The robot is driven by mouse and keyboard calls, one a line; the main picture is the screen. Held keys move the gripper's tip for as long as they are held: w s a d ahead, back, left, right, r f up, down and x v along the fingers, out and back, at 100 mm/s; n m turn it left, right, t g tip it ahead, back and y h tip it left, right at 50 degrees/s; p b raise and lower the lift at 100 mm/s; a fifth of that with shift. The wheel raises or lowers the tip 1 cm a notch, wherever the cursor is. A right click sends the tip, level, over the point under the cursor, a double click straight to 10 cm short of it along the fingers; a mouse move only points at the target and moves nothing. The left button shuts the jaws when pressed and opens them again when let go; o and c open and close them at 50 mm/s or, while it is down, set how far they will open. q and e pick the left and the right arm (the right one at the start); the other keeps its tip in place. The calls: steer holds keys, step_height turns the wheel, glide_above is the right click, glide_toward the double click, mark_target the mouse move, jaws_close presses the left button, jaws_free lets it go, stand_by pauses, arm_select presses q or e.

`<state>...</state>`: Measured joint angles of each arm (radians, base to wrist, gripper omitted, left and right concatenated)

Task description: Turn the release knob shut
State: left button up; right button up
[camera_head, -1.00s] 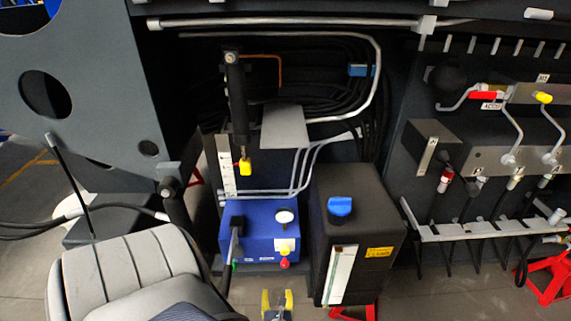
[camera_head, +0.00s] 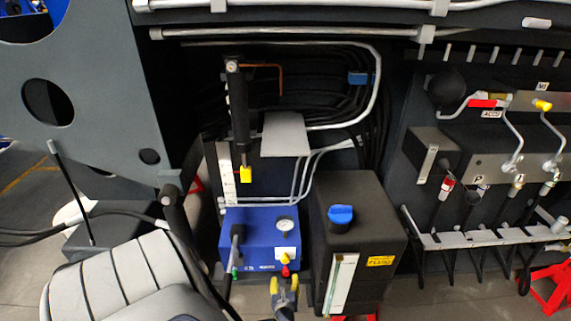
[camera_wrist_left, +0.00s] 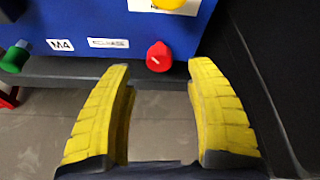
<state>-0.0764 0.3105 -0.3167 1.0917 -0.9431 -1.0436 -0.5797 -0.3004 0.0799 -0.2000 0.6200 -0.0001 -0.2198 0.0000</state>
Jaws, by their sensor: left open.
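The red release knob (camera_wrist_left: 159,57) sits low on the front of a blue box (camera_wrist_left: 105,20), right of a label reading RELEASE. In the head view the red knob (camera_head: 285,272) is below a yellow knob (camera_head: 285,259) on the blue box (camera_head: 250,232). My left gripper (camera_head: 285,285) has yellow fingers and is open and empty, just below the red knob. In the left wrist view the left gripper (camera_wrist_left: 160,72) shows its fingertips on either side of the knob's line, with the knob ahead of the gap and apparently not touched. My right gripper is not in view.
A black tank (camera_head: 360,225) with a blue cap (camera_head: 340,214) stands close right of the blue box. A green knob (camera_wrist_left: 15,58) is at the box's lower left. A pressure gauge (camera_head: 285,224) is above the yellow knob. Floor shows below the box.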

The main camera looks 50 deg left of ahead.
mark_target(285, 274)
arm_select(q)
steer(key=shift+x, duration=3)
steer(key=shift+c, duration=0.2)
jaws_close()
